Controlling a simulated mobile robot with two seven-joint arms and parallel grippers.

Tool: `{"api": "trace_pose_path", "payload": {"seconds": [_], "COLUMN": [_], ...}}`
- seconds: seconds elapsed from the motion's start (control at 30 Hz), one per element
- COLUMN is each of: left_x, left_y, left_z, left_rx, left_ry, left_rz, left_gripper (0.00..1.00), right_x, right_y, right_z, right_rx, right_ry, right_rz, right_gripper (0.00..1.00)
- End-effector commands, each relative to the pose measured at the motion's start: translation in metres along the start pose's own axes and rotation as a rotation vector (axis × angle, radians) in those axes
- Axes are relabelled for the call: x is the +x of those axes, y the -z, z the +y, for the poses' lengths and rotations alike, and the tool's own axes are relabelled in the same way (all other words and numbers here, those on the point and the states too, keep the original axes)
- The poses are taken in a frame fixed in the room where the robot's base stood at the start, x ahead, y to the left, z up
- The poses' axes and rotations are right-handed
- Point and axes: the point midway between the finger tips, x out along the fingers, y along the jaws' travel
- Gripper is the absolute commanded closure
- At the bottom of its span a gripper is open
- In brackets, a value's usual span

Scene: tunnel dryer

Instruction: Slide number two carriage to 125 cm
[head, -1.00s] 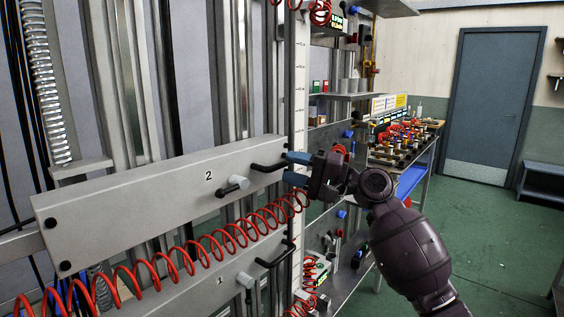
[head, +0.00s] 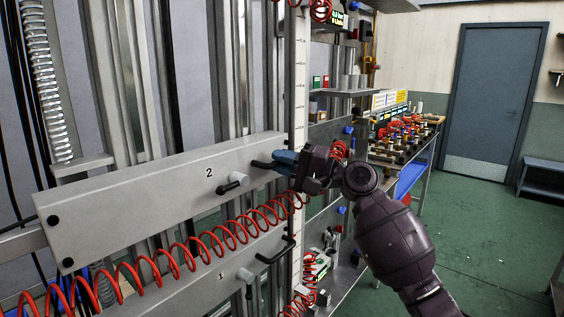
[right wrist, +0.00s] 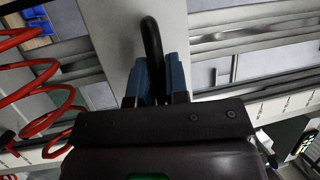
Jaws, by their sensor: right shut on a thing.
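The number two carriage (head: 130,205) is a long grey beam marked "2", running slantwise across the left of the head view. A black handle (head: 263,164) sticks out at its right end, and a grey knob with a black lever (head: 236,181) sits left of it. My right gripper (head: 283,159), with blue fingers, is shut on that handle. The right wrist view shows the black handle (right wrist: 151,45) between the blue fingers (right wrist: 158,80). A vertical white scale (head: 300,95) stands just behind; its figures are too small to read. My left gripper is not in view.
The number one carriage (head: 205,275) lies just below, with its own black handle (head: 277,252). A coiled red hose (head: 215,240) hangs across the front. A cluttered bench (head: 405,140) stands to the right. Green floor (head: 480,245) is open before the grey door (head: 494,92).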

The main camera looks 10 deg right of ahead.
Motion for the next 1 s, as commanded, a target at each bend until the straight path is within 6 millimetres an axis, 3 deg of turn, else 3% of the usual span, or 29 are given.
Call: {"api": "trace_pose_path", "payload": {"seconds": [0.23, 0.5, 0.83, 0.87, 1.0], "left_x": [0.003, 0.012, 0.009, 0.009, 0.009], "left_y": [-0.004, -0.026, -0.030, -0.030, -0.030], "left_z": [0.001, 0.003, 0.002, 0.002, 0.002], "left_rx": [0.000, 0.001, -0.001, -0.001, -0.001], "left_ry": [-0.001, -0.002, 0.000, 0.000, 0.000], "left_rz": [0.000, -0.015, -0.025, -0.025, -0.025], "left_gripper": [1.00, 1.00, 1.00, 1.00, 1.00], "right_x": [-0.001, -0.007, -0.007, -0.007, -0.007], "right_y": [0.000, -0.003, -0.003, -0.003, -0.003], "right_z": [0.007, 0.043, 0.041, 0.041, 0.040], "right_rx": [0.001, 0.006, 0.002, 0.002, 0.001], "right_ry": [-0.001, -0.007, -0.003, -0.003, -0.002], "right_rz": [0.000, -0.002, -0.002, -0.002, -0.001], "right_gripper": [1.00, 1.00, 1.00, 0.81, 0.61]}}
